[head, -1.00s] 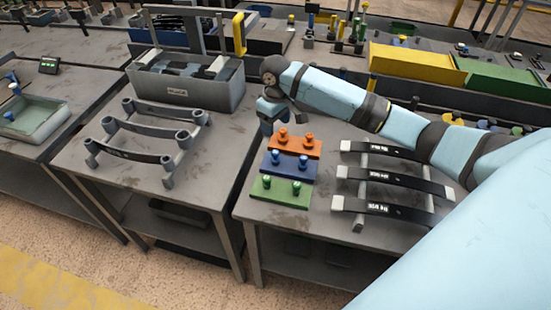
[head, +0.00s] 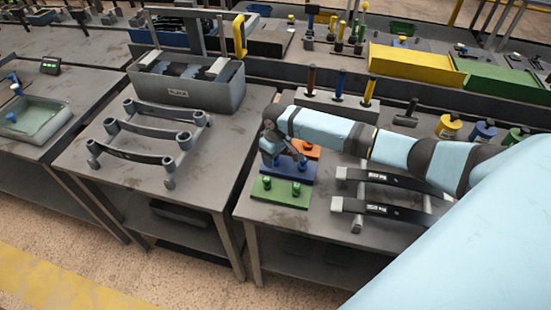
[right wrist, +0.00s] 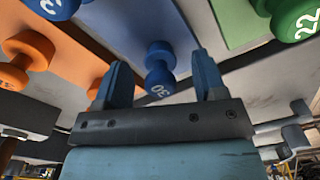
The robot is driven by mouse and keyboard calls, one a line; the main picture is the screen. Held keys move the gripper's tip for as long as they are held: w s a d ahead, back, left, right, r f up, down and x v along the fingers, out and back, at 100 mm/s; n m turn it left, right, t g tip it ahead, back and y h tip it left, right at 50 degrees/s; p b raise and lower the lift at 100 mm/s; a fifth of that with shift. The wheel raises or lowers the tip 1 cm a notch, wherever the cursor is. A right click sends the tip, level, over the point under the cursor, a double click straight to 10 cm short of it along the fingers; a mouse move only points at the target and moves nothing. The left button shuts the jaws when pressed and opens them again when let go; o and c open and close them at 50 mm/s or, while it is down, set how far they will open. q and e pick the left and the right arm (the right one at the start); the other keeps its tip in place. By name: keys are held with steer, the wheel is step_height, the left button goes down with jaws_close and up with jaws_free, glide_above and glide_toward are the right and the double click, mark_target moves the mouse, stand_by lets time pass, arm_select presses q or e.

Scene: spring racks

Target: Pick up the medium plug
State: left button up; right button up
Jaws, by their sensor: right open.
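Colored plugs stand in pairs on an orange plate (head: 310,150), a blue plate (head: 290,174) and a green plate (head: 281,192) on the right-hand table. No label names the medium plug. In the right wrist view, a blue plug (right wrist: 158,72) marked 30 shows between the open fingers of my right gripper (right wrist: 160,62), with gaps on both sides. Another blue plug (right wrist: 55,6) is at the top edge. In the head view my right gripper (head: 270,152) is over the left end of the blue plate and partly hides the plugs there. My left gripper is not in view.
Green plugs (head: 296,189) stand in front, and an orange plug (right wrist: 25,58) is on the other side. Black curved springs (head: 385,179) lie on a rack just right of the plates. A grey rack (head: 130,155) stands on the left table.

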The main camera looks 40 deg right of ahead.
steer(key=shift+f, duration=0.1)
steer(key=shift+c, duration=0.4)
steer(key=c, duration=0.8)
